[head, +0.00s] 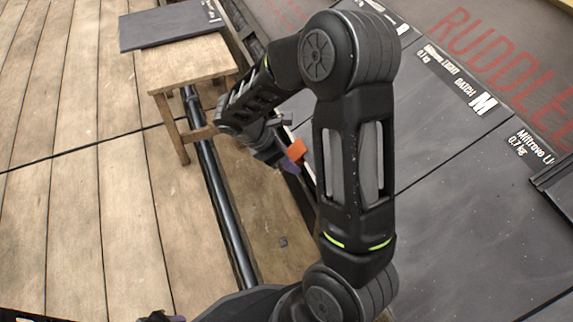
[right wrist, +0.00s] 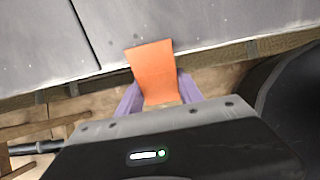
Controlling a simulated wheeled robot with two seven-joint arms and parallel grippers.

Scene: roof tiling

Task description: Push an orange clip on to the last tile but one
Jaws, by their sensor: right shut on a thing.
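My right gripper (head: 288,157) is shut on an orange clip (head: 297,150), beside the lower edge of the dark grey roof tiles (head: 440,180). In the right wrist view the clip (right wrist: 152,65) stands up between the two purple fingers (right wrist: 160,97). Its upper part overlaps the lower edge of a grey tile (right wrist: 190,25) in the picture, right of a seam between two tiles. I cannot tell whether clip and tile touch. My right arm hides part of the tiles in the head view. A small dark and purple part, perhaps my left gripper (head: 165,317), shows at the bottom edge.
A wooden stool (head: 190,62) with a dark slab (head: 172,26) on it stands at the upper left. A dark pipe (head: 219,200) runs along the edge of the plank floor (head: 80,190). A small grey piece (head: 283,242) lies below the gripper. The planks at left are clear.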

